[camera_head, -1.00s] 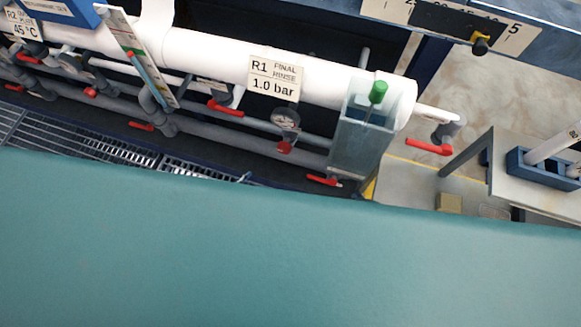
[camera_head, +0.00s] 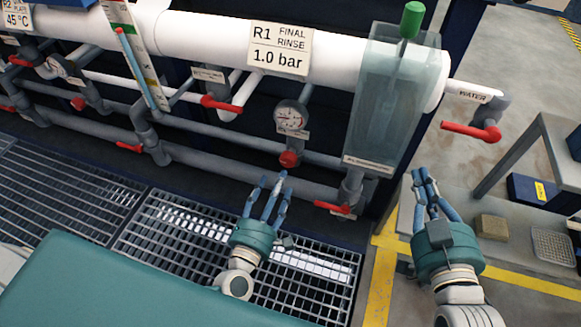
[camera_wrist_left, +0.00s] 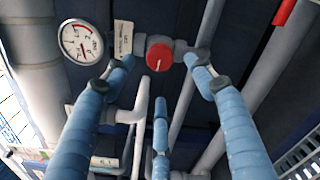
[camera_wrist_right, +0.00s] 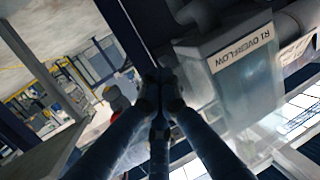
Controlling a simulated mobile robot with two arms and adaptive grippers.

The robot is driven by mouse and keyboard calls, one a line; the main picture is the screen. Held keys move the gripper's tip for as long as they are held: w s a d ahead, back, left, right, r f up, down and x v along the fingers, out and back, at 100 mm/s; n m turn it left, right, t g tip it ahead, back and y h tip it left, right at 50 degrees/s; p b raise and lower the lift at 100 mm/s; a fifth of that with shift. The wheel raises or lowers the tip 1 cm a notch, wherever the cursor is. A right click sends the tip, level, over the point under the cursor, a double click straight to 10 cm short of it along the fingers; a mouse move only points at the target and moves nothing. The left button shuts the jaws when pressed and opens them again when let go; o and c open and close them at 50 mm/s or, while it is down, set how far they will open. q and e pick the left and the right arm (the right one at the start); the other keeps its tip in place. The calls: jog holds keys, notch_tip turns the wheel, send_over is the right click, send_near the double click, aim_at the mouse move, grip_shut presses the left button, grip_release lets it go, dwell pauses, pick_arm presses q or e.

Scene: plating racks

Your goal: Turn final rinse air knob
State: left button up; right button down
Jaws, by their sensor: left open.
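The red round knob (camera_head: 288,159) sits on the pipework below the dial gauge (camera_head: 291,117), under the "R1 FINAL RINSE 1.0 bar" sign (camera_head: 280,47). My left gripper (camera_head: 272,182) is open and empty just below the knob. In the left wrist view, the knob (camera_wrist_left: 160,57) lies ahead, between the two upper fingertips, with the gauge (camera_wrist_left: 80,42) to its left. I cannot tell whether any finger touches the knob. My right gripper (camera_head: 424,178) is right of the clear tank, its fingertips close together with nothing between them in the right wrist view (camera_wrist_right: 160,92).
Red lever handles (camera_head: 220,103) (camera_head: 332,208) (camera_head: 470,131) stick out around the pipes. The clear overflow tank (camera_head: 385,100) with a green-topped rod stands right of the gauge. Floor grating (camera_head: 180,225) lies below. A grey bench (camera_head: 545,140) stands at the right.

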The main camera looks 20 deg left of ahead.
aim_at(287, 163)
pick_arm(q)
jog(key=w+b, duration=0.1)
jog(key=w, duration=0.7)
jog(key=shift+w+d, duration=0.15)
jog(key=shift+w, duration=0.7)
pick_arm(e)
notch_tip(287, 163, up, 6)
jog(key=t+y, duration=0.1)
jog(key=t, duration=0.2)
jog(key=shift+w+a+r, duration=0.15)
jog(key=shift+a+r, duration=0.1)
jog(key=shift+a, duration=0.2)
pick_arm(q)
jog(key=c, duration=1.1)
